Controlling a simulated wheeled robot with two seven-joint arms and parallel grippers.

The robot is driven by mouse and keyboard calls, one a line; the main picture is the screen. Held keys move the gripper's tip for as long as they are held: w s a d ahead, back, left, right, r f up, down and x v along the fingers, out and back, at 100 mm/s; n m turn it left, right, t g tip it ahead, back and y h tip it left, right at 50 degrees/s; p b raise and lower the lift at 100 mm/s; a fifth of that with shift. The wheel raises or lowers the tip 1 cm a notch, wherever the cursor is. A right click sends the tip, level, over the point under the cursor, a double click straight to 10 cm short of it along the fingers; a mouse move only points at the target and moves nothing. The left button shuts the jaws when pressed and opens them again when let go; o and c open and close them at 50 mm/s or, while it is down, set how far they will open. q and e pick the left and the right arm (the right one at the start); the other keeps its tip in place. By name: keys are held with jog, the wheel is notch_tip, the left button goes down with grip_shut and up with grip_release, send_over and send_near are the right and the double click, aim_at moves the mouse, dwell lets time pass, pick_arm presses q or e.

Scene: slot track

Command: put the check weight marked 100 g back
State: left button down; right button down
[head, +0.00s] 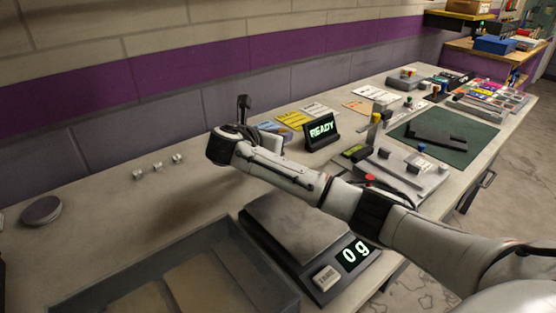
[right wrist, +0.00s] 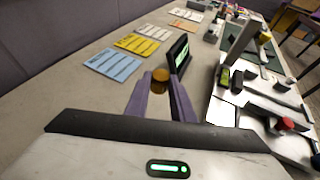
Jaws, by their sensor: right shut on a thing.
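My right gripper shows in the right wrist view (right wrist: 161,82), its two purple fingers shut on a small brass-coloured weight (right wrist: 160,75). No marking can be read on it. In the head view my right arm reaches over the bench from the right, and its wrist hides the fingertips and the held weight. The scale (head: 295,222) stands below my forearm with a bare pan, and its display (head: 356,255) reads 0 g. My left gripper is not in view.
A display reading READY (head: 321,131) stands by coloured cards (head: 292,120). Three small metal pieces (head: 157,167) sit near the wall, with a round grey disc (head: 41,210) farther left. A grey tray (head: 235,250) is in front. A fixture (head: 405,170) and green mat (head: 455,150) lie right.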

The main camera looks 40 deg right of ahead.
notch_tip(320, 180, down, 4)
jog(key=shift+r, duration=0.2)
notch_tip(320, 180, down, 4)
jog(key=shift+r+b, duration=0.15)
jog(key=shift+b, duration=0.15)
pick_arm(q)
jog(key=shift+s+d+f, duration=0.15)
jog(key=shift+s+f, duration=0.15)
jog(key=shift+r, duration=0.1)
pick_arm(e)
jog(key=c, duration=1.5)
grip_release()
jog(key=shift+c, duration=0.2)
pick_arm(q)
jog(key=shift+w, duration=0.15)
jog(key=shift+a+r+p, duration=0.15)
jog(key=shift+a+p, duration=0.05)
jog(key=shift+p, duration=0.25)
pick_arm(e)
jog(key=v, duration=1.2)
jog(key=shift+r, duration=0.15)
